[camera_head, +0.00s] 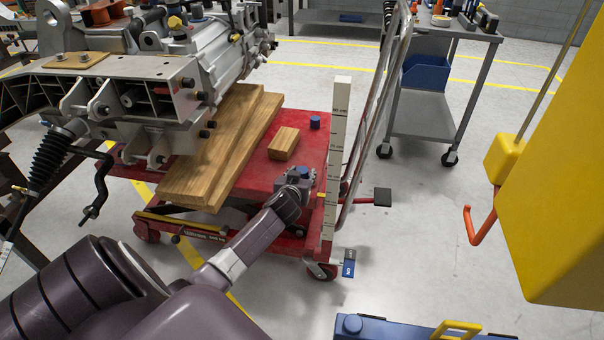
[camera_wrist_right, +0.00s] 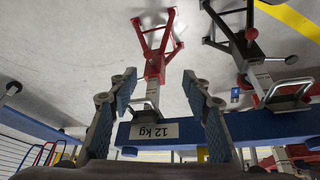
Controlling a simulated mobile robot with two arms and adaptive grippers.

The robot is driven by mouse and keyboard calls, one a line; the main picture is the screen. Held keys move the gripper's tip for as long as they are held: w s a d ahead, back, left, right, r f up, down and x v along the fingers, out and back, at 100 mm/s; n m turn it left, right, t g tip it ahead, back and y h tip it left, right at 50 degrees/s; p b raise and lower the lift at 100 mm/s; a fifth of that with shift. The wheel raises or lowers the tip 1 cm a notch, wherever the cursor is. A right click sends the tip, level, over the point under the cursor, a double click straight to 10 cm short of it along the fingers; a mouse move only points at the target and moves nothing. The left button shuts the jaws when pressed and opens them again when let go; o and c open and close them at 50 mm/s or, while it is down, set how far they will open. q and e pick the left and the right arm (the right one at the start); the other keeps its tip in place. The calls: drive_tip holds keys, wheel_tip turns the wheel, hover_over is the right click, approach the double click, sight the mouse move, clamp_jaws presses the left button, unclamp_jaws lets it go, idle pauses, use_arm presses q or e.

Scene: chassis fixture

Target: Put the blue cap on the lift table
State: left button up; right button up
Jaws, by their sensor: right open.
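The blue cap (camera_head: 315,122) is a small dark blue cylinder. It stands upright on the red lift table (camera_head: 298,120), near its far right corner. My left gripper (camera_head: 306,172) is over the near right part of the lift table, nearer to me than the cap and apart from it. Its fingers are small and partly hidden, so I cannot tell whether they are open. My right gripper (camera_wrist_right: 158,82) is open in the right wrist view, with nothing between its fingers. It does not show in the head view.
Wooden planks (camera_head: 222,150) and a small wooden block (camera_head: 284,143) lie on the lift table. A metal gearbox assembly (camera_head: 160,85) overhangs its left. A white measuring post (camera_head: 336,150) rises at its right edge. A yellow hoist (camera_head: 560,190) hangs at right. A blue 12 kg beam (camera_wrist_right: 260,124) lies beyond my right gripper.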

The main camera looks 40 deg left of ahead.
use_arm(q)
drive_tip(key=shift+o, duration=0.4)
drive_tip(key=shift+r, duration=0.1)
drive_tip(key=shift+d+r, duration=0.1)
drive_tip(key=shift+r, duration=0.05)
drive_tip(key=p+v, duration=0.2)
drive_tip(key=v, duration=0.3)
drive_tip(key=shift+s+d+r, duration=0.1)
drive_tip(key=shift+s, duration=0.1)
drive_tip(key=s+d+f+m+g+h, duration=0.3)
drive_tip(key=s+d+m+g, duration=0.1)
drive_tip(key=s+d, duration=0.9)
drive_tip(key=s+d+f+m+g+h+p, duration=0.1)
drive_tip(key=s+d+f+m+g+h, duration=0.2)
drive_tip(key=s+d, duration=1.1)
drive_tip(key=s+f+g, duration=0.1)
drive_tip(key=s, duration=0.2)
drive_tip(key=shift+s+d+f+m+h+p, duration=0.25)
drive_tip(key=shift+s+f+m+h+p, duration=0.05)
drive_tip(key=shift+m, duration=0.1)
use_arm(e)
drive_tip(key=s+f, duration=0.1)
drive_tip(key=f+g, duration=0.1)
drive_tip(key=shift+s+d+f, duration=0.3)
drive_tip(key=shift+s, duration=0.1)
